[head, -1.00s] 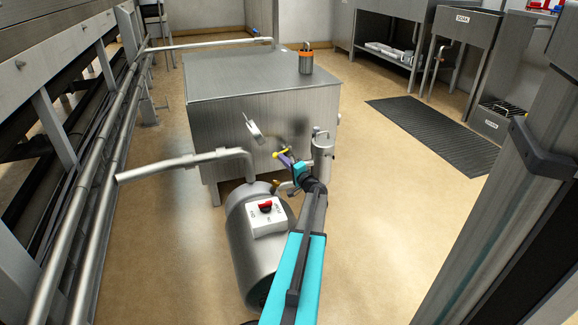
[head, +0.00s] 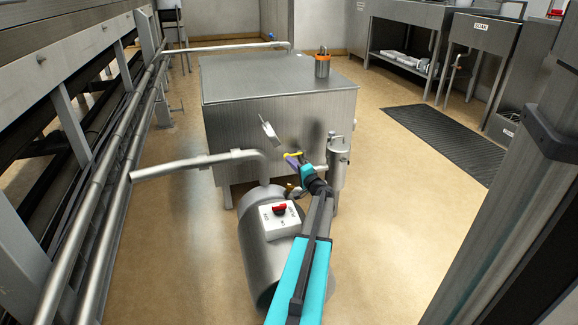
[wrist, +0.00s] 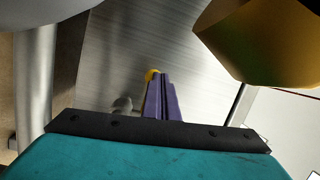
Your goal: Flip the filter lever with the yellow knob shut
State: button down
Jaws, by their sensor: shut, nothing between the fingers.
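A large yellow faceted piece (wrist: 262,40) is close at the upper right of the wrist view. The lever's pivot is hidden by my gripper.
The steel tank (head: 285,80) is behind. Open floor (head: 410,230) lies to the right.

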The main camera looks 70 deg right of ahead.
jog(key=shift+s, duration=0.15)
jog(key=r+p+v, duration=0.1)
jog(key=p+v, duration=0.3)
jog(key=v, duration=0.9)
jog(key=shift+s+a+f+p, duration=0.25)
jog(key=shift+f+p, duration=0.1)
jog(key=shift+f, duration=0.15)
jog(key=shift+r, duration=0.15)
